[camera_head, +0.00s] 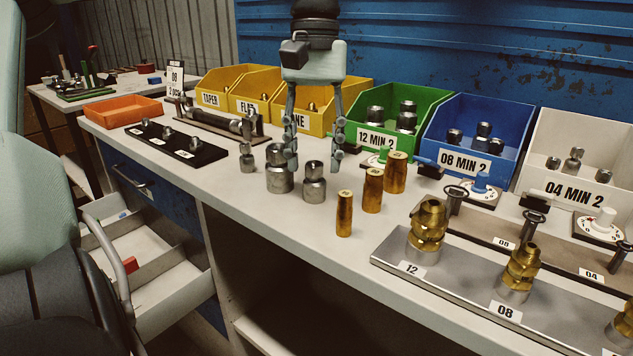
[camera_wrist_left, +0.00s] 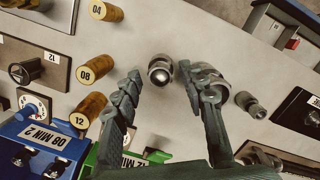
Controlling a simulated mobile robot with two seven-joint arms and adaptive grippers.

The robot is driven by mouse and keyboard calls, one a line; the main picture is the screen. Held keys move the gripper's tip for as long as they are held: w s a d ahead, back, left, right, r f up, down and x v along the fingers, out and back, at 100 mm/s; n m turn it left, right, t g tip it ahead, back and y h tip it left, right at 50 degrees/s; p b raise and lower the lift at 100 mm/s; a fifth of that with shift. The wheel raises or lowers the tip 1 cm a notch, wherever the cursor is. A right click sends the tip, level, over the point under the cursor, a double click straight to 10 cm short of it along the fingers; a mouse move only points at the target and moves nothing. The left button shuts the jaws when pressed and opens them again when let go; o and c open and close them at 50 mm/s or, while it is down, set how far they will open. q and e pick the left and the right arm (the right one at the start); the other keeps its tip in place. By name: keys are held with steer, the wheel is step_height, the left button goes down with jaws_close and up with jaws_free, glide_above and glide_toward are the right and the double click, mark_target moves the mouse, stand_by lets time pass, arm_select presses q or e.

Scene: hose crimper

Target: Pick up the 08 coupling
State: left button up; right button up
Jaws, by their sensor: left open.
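Three steel couplings stand upright on the bench: a small one (camera_head: 247,155), a large one (camera_head: 279,170) and a medium one (camera_head: 314,186). No size mark is readable on them; the medium one looks like the 08 coupling by size. My left gripper (camera_head: 314,162) points down with its fingers spread, one on each side of the medium coupling's top in the picture. In the left wrist view the medium coupling (camera_wrist_left: 160,70) shows between the open fingertips (camera_wrist_left: 161,77). The large coupling (camera_wrist_left: 211,84) is partly hidden behind one finger. My right gripper is not in view.
Brass cylinders (camera_head: 344,214) stand to the right, marked 04, 08 and 12 in the wrist view. A metal plate (camera_head: 455,287) with brass fittings lies at front right. Coloured bins (camera_head: 395,116) line the back. A black strip (camera_head: 172,146) lies left; an open drawer (camera_head: 150,262) is below.

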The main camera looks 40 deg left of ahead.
mark_target(315, 163)
arm_select(q)
step_height(315, 163, down, 4)
steer(key=shift+f, duration=0.2)
jaws_close()
